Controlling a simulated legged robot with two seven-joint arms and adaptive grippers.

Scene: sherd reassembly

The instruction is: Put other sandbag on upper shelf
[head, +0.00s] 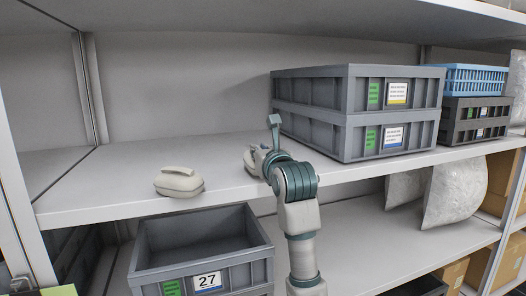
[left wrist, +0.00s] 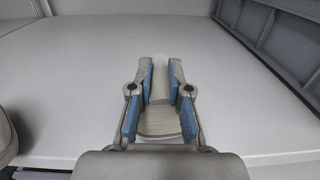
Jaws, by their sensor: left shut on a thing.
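One beige sandbag (head: 178,183) with a handle lies on the upper shelf (head: 120,190), left of my gripper. In the left wrist view, the blue-padded fingers (left wrist: 158,85) lie on both sides of the held sandbag's handle (left wrist: 159,82). I cannot tell whether the held bag touches the shelf. The first sandbag's edge shows at far left there (left wrist: 5,137). My right gripper is not in view.
Two stacked grey crates (head: 312,100) stand right of my gripper. A blue crate (head: 470,79) on a dark crate (head: 475,121) stands further right. An empty grey bin labelled 27 (head: 205,268) is below.

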